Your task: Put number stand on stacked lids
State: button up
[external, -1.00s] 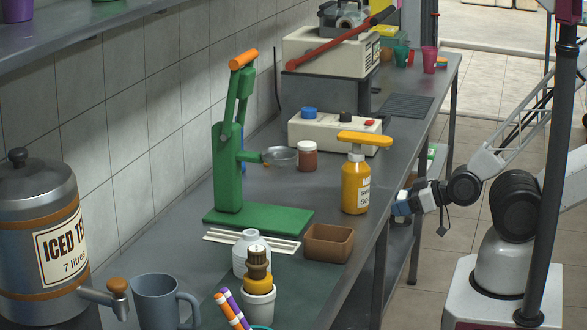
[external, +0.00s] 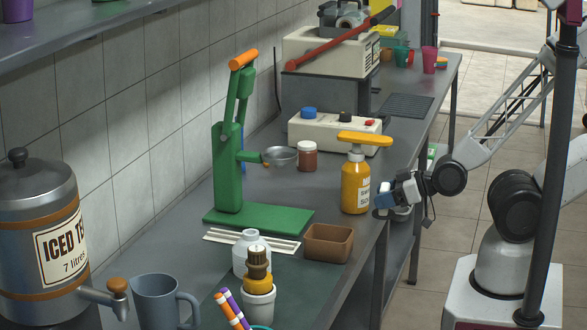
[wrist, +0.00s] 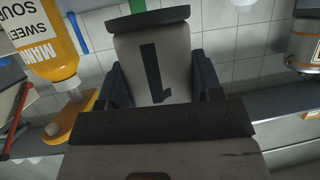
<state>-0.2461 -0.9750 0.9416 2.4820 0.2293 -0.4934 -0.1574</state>
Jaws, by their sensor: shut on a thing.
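The number stand (wrist: 155,62) is a pale grey plate with a dark numeral 1 and dark edge strips. In the wrist view it sits between the two dark fingers of my gripper (wrist: 160,85), which is shut on it. In the external view my gripper (external: 385,200) is at the counter's right edge, just right of the yellow mango bottle; the stand is hard to make out there. A small flat multicoloured stack (external: 441,63) at the far end of the counter may be the stacked lids; it is too small to be sure.
The mango bottle (external: 355,185) with an orange pump stands close to my gripper. A green press (external: 230,175), brown box (external: 328,243), white control box (external: 335,133) and jar (external: 307,157) are on the counter. Pink (external: 429,59) and teal cups stand beside the multicoloured stack.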

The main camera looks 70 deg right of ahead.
jog(key=w+a+r+n+y, duration=0.1)
jog(key=w+a+r, duration=0.3)
jog(key=w+a, duration=0.2)
jog(key=w+a+r+n+y, duration=0.2)
jog(key=w+a+r, duration=0.2)
jog(key=a, duration=0.7)
jog(key=shift+w+g, duration=0.4)
jog(key=shift+w, duration=0.45)
jog(key=shift+a, duration=0.1)
send_over(251, 232)
jog(key=shift+a+f, duration=0.1)
jog(key=shift+f, duration=0.65)
jog(key=shift+f, duration=1.75)
jog(key=shift+f, duration=0.15)
jog(key=o, duration=1)
jog(key=shift+c, duration=0.2)
